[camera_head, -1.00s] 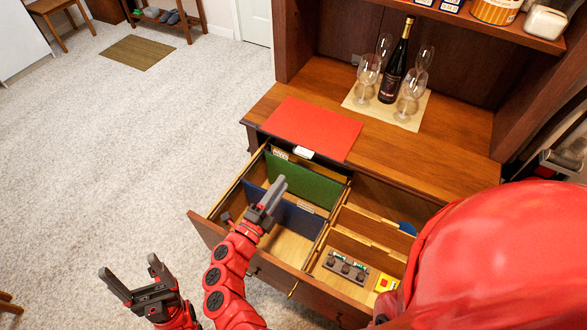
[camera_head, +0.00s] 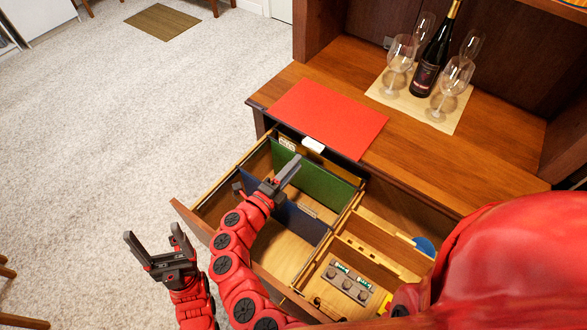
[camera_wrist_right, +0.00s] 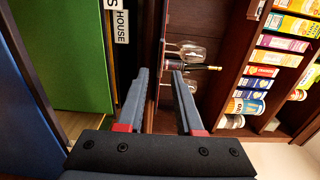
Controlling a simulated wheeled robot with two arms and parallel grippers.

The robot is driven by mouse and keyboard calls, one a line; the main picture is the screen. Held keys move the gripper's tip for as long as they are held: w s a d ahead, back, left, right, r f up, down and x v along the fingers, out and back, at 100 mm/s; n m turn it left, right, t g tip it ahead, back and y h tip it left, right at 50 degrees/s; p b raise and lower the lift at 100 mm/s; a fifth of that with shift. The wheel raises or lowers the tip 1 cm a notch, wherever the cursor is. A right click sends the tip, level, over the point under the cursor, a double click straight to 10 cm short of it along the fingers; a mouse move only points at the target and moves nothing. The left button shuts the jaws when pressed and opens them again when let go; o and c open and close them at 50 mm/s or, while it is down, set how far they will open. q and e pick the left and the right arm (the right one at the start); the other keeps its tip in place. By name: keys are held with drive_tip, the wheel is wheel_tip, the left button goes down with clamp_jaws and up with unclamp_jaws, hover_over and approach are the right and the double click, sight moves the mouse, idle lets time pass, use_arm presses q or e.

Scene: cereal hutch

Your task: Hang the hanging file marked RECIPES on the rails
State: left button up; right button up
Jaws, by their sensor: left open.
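A red hanging file (camera_head: 325,118) lies flat on the cabinet top with its white tab (camera_head: 313,144) over the front edge; the tab's writing is unreadable. In the open drawer below hang a green file (camera_head: 325,185) and a blue file (camera_head: 290,215). The wrist view shows the green file (camera_wrist_right: 75,55) and blue file (camera_wrist_right: 25,110) on the left, with a tab reading HOUSE (camera_wrist_right: 121,26). My right gripper (camera_head: 292,168) is over the drawer near the green file's top edge, its fingers apart and empty. My left gripper (camera_head: 153,236) is open and empty, left of the drawer.
The drawer's right part has dividers and a grey object with knobs (camera_head: 345,280). A wine bottle (camera_head: 432,55) and several glasses stand on a mat (camera_head: 450,118) on the cabinet top. Clear carpet (camera_head: 100,130) lies to the left.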

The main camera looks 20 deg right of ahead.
sight(310, 148)
drive_tip(key=shift+b+x, duration=0.9)
drive_tip(key=shift+x, duration=3.15)
clamp_jaws()
drive_tip(key=shift+r, duration=0.15)
